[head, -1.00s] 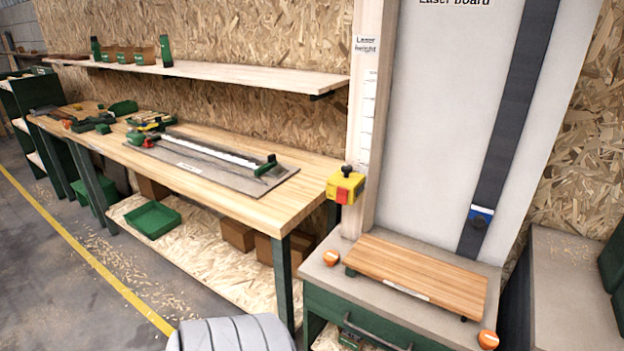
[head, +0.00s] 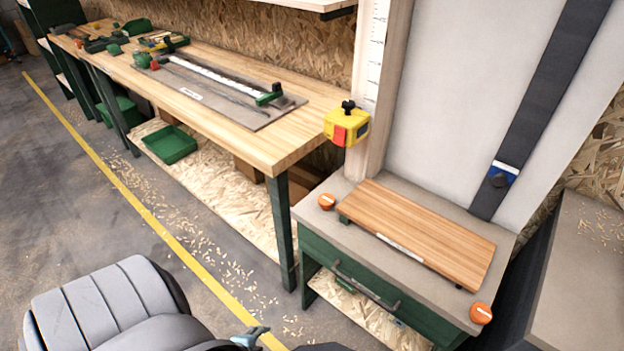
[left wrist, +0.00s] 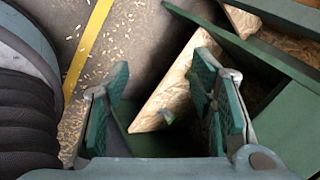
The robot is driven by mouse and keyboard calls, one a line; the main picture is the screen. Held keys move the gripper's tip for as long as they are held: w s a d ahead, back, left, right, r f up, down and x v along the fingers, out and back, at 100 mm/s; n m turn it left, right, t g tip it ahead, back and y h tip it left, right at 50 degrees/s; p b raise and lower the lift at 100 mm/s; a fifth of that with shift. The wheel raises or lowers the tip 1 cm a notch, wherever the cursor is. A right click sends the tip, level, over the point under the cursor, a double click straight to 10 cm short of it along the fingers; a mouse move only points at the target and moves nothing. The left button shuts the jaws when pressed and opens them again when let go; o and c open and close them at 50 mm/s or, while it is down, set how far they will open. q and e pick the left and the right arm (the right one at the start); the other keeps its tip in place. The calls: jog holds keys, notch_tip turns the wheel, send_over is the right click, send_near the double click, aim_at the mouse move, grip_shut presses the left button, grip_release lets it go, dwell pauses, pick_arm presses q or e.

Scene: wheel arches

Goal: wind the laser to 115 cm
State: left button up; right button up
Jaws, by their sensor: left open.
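The laser (head: 346,125), a yellow box with a red front and a black knob on top, sits on the wooden post low beside the white height scale (head: 376,50). The scale's numbers are too small to read. My left gripper (head: 251,338) just shows at the bottom edge of the head view, well below and left of the laser. In the left wrist view my left gripper (left wrist: 160,108) is open, with nothing between its green-padded fingers. My right gripper is not in view.
A grey-topped green cabinet (head: 325,232) with a wooden board (head: 420,228) and two orange knobs stands below the laser. The workbench (head: 225,122) is to the left. A dark strip with a blue-and-white slider (head: 501,174) runs up the white board.

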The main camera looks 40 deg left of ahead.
pick_arm(q)
jog(key=w+a+r+m+t+b, duration=0.1)
jog(key=w+a+r+m+t, duration=0.25)
jog(key=w+r+m, duration=0.35)
jog(key=m+t+h+b, duration=0.15)
jog(key=m+t, duration=0.65)
jog(key=m, duration=1)
send_near(321, 206)
jog(key=w+b, duration=0.6)
jog(key=w, duration=0.3)
jog(key=shift+a+b, duration=0.15)
jog(key=shift+b, duration=0.2)
jog(key=shift+w, duration=0.5)
jog(key=shift+r, duration=0.1)
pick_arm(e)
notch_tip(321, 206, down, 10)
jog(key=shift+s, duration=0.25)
pick_arm(q)
jog(key=shift+c, duration=0.5)
